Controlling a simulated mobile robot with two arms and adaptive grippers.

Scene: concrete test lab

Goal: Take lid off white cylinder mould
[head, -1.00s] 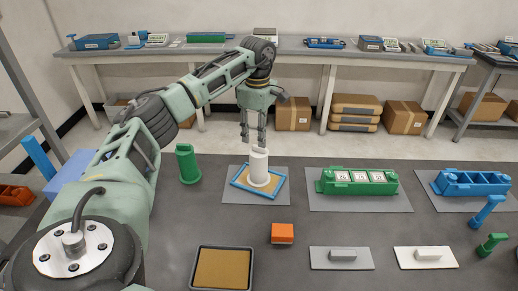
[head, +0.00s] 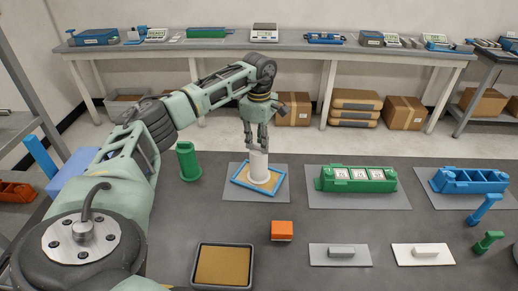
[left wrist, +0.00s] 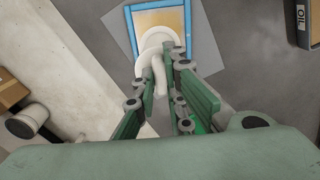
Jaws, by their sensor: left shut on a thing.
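The white cylinder mould (head: 258,168) stands upright in a blue-framed tray (head: 240,180) with a tan surface, on a grey mat. My left gripper (head: 259,146) points down at the top of the mould. In the left wrist view the fingers (left wrist: 160,88) are shut on a slim white upright part of the lid (left wrist: 160,75). The fingers cover most of the lid in the head view, and I cannot make out a gap between lid and mould. My right gripper is not in view.
A green cylinder (head: 187,161) stands left of the mould. A green three-part mould (head: 357,187) lies to the right, with a blue one (head: 470,190) beyond. An orange block (head: 282,231) and a sand-coloured tray (head: 223,285) are nearer. The dark tabletop between them is free.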

